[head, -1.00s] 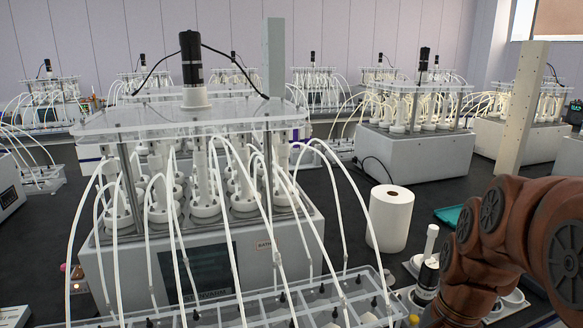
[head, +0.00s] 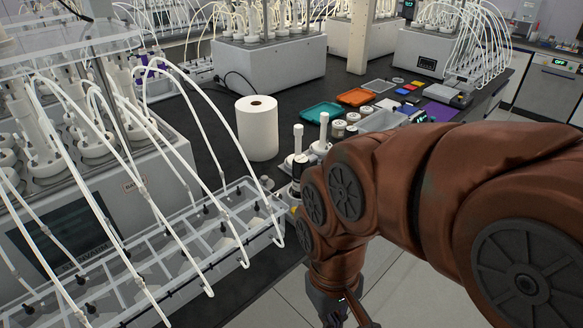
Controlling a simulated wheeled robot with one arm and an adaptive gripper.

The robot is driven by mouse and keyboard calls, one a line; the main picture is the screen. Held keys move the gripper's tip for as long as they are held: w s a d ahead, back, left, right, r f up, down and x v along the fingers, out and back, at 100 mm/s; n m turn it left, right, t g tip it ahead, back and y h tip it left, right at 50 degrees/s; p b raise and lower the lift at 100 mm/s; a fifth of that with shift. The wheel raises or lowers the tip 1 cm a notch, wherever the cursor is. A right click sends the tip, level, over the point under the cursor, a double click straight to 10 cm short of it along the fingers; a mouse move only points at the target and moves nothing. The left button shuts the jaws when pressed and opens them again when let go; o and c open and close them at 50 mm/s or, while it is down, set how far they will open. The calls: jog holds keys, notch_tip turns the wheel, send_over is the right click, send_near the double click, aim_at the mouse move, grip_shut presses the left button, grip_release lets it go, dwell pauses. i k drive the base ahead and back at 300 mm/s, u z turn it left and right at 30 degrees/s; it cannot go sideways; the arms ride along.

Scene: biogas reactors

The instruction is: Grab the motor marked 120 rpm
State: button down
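A dark cylindrical motor (head: 299,170) with a pale label stands on the bench, partly hidden behind my arm. Its marking is too small to read, so I cannot tell whether it is the 120 rpm one. My gripper (head: 345,312) hangs low at the bottom edge of the head view, beyond the bench's front edge and below the motor. It is cut off by the frame, so whether it is open or shut does not show.
A reactor with white tubes (head: 95,130) and a clear divided tray (head: 205,235) fill the left. A paper roll (head: 258,128), a teal tray (head: 321,116) and an orange tray (head: 355,97) stand behind the motor. Open floor (head: 400,285) lies in front of the bench.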

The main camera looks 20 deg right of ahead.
aim_at(300, 163)
jog(key=k, duration=0.5)
jog(key=z, duration=0.35)
jog(key=i, duration=0.5)
jog(key=u, duration=0.5)
jog(key=k, duration=1.25)
jog(key=u, duration=0.6)
jog(key=i, duration=1.05)
jog(key=z, duration=0.05)
